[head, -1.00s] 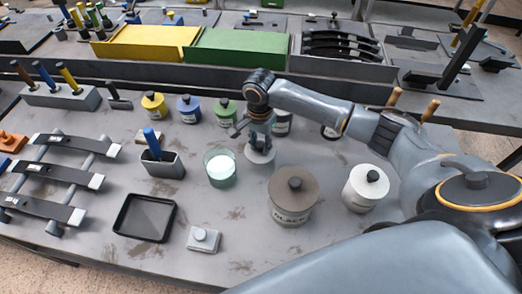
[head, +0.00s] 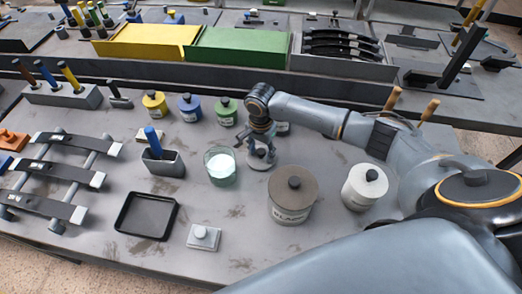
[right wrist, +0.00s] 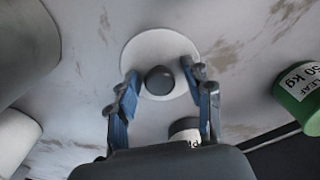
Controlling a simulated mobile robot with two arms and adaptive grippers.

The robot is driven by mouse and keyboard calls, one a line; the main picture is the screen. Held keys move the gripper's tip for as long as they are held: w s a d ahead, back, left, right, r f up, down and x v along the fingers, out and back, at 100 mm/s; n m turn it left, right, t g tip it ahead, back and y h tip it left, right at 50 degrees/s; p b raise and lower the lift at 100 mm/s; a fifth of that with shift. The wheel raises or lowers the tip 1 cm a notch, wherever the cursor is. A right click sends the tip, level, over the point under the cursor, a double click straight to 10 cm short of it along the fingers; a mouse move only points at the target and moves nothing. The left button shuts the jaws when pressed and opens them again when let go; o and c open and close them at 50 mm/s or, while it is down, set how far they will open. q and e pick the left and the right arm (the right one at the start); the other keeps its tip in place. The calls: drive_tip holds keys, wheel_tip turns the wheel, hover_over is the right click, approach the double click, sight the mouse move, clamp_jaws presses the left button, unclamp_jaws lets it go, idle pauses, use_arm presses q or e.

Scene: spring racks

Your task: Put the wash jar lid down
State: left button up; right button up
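The wash jar lid (head: 258,161) is a pale round disc with a dark knob. It appears to lie flat on the grey table, right of an open glass jar (head: 221,168) with pale liquid. My right gripper (head: 258,147) is directly above the lid. In the right wrist view the lid (right wrist: 160,62) shows its dark round knob between the two fingers (right wrist: 162,82), with a gap on each side, so the gripper is open. My left gripper is out of view.
A large grey-brown canister (head: 292,204) and a white canister (head: 364,189) stand close to the right. Yellow (head: 154,105), blue (head: 189,109) and green (head: 226,113) jars stand behind. A black tray (head: 147,215) and a spring rack (head: 62,173) are left.

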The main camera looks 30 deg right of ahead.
sight(261, 151)
drive_tip(key=shift+r, duration=0.1)
wheel_tip(261, 151, up, 12)
drive_tip(key=b, duration=0.1)
idle(0.4)
idle(0.5)
